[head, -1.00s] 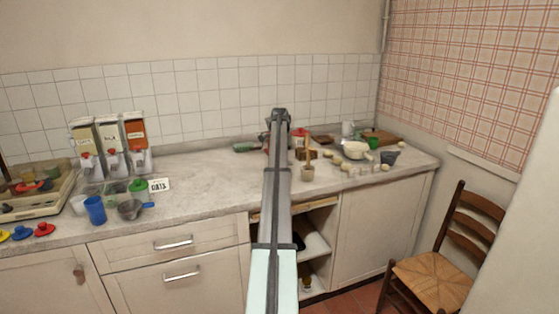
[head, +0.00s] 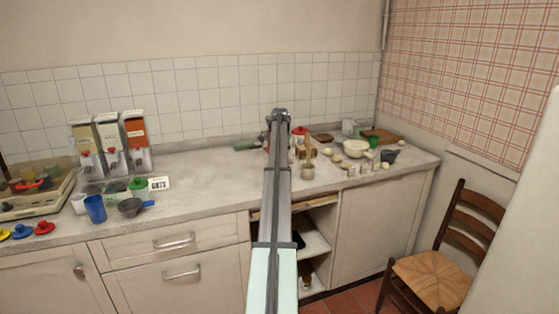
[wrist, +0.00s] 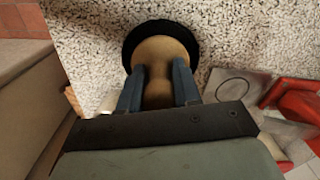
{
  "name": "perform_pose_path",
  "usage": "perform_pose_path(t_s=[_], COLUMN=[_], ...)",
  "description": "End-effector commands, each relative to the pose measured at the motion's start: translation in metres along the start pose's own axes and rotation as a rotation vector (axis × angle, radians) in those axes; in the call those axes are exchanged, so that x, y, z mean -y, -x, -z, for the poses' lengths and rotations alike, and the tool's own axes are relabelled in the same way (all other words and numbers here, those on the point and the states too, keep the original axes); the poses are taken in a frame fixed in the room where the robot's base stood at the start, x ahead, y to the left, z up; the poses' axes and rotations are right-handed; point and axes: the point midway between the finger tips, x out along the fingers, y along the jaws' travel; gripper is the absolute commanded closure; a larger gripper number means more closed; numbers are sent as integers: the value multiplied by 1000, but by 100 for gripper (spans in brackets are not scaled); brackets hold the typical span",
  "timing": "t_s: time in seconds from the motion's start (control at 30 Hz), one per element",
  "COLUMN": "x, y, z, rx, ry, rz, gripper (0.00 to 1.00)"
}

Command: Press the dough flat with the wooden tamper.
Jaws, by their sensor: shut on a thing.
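In the wrist view, my gripper (wrist: 157,88) is shut on the wooden tamper (wrist: 160,52), one blue-grey finger on each side of its narrow neck. The tamper's wide, pale wooden end points away from my gripper. A black round shape (wrist: 135,40) surrounds that end; I cannot tell whether it is a dish or a shadow. Any dough beneath the tamper is hidden. In the head view, my arm hides the gripper and tamper.
Several pale round lumps and a white bowl (head: 355,148) are farther right. A red object (wrist: 295,97) lies at right in the wrist view. The counter (head: 205,170) left of my arm is mostly clear.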

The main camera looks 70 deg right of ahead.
Motion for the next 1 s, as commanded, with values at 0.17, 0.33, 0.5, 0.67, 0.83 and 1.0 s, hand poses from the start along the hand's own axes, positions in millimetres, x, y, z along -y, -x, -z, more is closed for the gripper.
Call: perform_pose_path(t_s=[0.17,0.33,0.5,0.67,0.83,1.0], x=[0,0,0,0,0,0], y=[0,3,12,22,33,44], z=[0,0,0,0,0,0], rx=[0,0,-1,-1,-1,-1], ry=[0,0,0,0,0,0], rz=[0,0,1,1,1,1], gripper=[96,96,96,96,96,96])
